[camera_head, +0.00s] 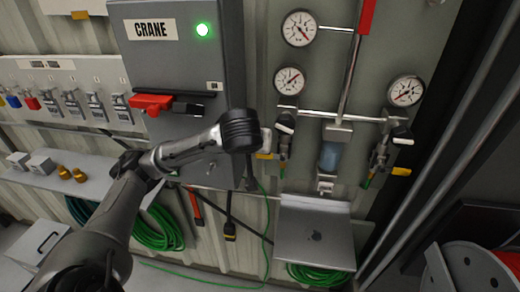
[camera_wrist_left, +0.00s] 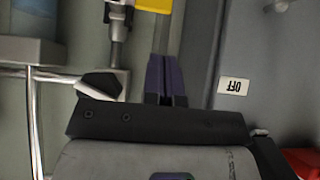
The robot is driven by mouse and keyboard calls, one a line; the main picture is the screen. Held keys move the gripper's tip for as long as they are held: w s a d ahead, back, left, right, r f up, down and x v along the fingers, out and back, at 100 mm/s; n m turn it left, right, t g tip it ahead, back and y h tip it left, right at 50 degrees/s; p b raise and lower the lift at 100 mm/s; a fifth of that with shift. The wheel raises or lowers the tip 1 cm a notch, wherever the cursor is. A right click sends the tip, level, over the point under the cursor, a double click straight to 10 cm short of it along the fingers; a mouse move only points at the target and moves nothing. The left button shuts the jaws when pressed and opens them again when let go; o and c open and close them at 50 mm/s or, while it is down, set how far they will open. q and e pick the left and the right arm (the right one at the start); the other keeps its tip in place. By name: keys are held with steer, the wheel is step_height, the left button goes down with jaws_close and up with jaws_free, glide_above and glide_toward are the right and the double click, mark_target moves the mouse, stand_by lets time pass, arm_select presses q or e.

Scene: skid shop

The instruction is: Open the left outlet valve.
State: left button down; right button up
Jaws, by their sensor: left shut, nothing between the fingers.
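The left outlet valve (camera_head: 285,122), with a black-tipped lever, sits at the left end of the horizontal pipe on the gauge panel. In the left wrist view, its black handle (camera_wrist_left: 100,84) lies just left of my fingers, and it looks apart from them. My left gripper (camera_wrist_left: 160,68) is shut and empty, between the valve and the crane box. In the head view my left wrist hides most of this gripper. A yellow tag (camera_head: 264,156) hangs beside the valve's lower fitting. My right gripper is not in view.
The grey crane box (camera_head: 180,60) with a red handle (camera_head: 150,102) stands left of the panel. Pressure gauges (camera_head: 299,28) are above the pipe. The right outlet valve (camera_head: 401,132) is at the pipe's other end. A metal shelf (camera_head: 314,235) juts out below.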

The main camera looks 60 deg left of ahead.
mark_target(272, 156)
arm_select(q)
steer(key=x, duration=1)
stand_by(0.3)
steer(key=shift+f, duration=0.15)
stand_by(0.3)
steer(key=shift+s+f+t, duration=0.1)
steer(key=shift+f+t, duration=0.05)
steer(key=shift+t, duration=0.15)
